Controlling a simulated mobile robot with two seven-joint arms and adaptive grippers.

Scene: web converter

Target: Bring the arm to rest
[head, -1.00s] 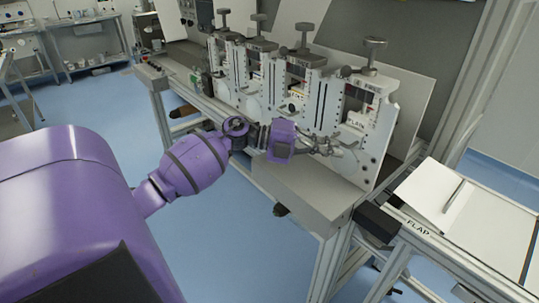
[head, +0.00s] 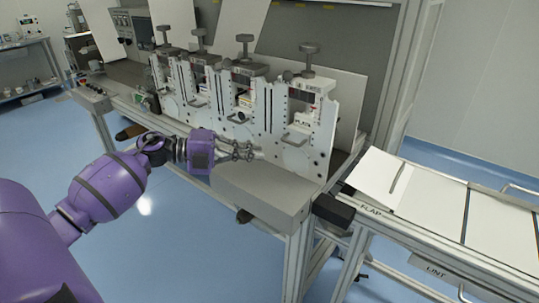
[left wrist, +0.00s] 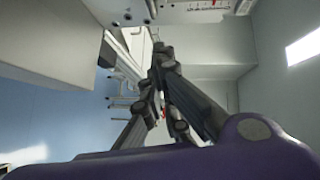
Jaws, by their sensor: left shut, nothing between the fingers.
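My left arm (head: 110,188) is purple and reaches in from the left in the head view. Its left gripper (head: 256,153) is just in front of the white upright plates of the machine, above a grey box-shaped ledge. The gripper is shut and empty. In the left wrist view the dark fingers (left wrist: 158,62) come together at their tips with nothing between them. Whether the fingertips touch the machine's front cannot be told. My right gripper is in neither view.
The machine's white plates (head: 310,135) carry several grey knobs on top. The grey ledge (head: 262,190) lies under the gripper. A table marked FLAP (head: 400,205) with white sheets stands at the right. Blue floor (head: 160,245) is clear in front of the machine.

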